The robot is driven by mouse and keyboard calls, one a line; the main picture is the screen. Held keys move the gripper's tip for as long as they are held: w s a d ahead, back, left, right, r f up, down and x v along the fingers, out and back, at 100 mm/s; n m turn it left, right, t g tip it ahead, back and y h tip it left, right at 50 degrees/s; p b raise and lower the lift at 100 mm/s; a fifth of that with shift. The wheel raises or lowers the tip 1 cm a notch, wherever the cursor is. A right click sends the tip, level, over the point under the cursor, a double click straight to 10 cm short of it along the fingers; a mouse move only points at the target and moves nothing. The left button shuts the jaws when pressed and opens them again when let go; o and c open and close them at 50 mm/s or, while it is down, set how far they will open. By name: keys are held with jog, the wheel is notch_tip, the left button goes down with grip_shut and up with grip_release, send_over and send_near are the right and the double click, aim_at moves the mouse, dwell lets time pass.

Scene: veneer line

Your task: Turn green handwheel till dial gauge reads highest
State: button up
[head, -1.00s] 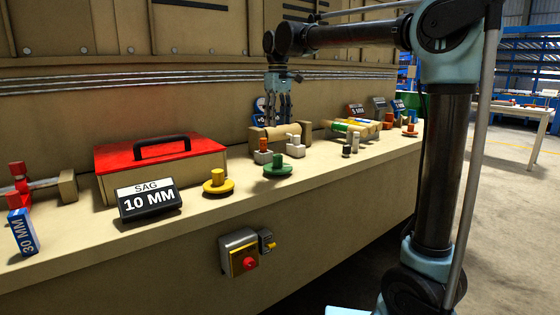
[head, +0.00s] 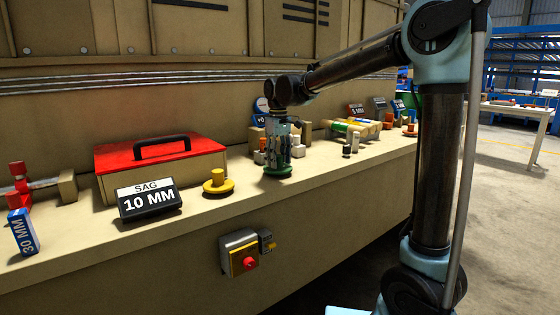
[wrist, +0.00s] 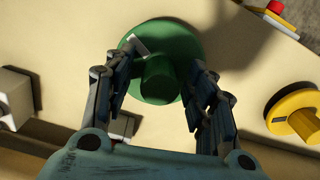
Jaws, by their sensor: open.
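The green handwheel (head: 277,171) lies flat on the bench ledge, mostly hidden behind my gripper in the head view. In the wrist view the green handwheel (wrist: 185,48) shows its disc and its upright knob. My gripper (head: 278,165) points down over it. In the wrist view my gripper (wrist: 160,75) is open, with one finger on each side of the knob and a gap to it.
A yellow handwheel (head: 218,182) sits to the left, also in the wrist view (wrist: 297,114). A "SAG 10 MM" sign (head: 149,198) and a red-lidded box (head: 160,155) stand further left. A box with a red button (head: 240,255) is on the bench front. White-based posts (head: 298,147) stand behind my gripper.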

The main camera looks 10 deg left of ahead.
jog(key=shift+f, duration=0.1)
jog(key=c, duration=1.1)
jog(key=shift+o, duration=0.2)
jog(key=shift+d, duration=0.1)
jog(key=shift+m, duration=0.3)
jog(key=shift+a+m, duration=0.2)
jog(key=shift+m, duration=2.4)
jog(key=o, duration=1.1)
jog(key=shift+c, duration=0.2)
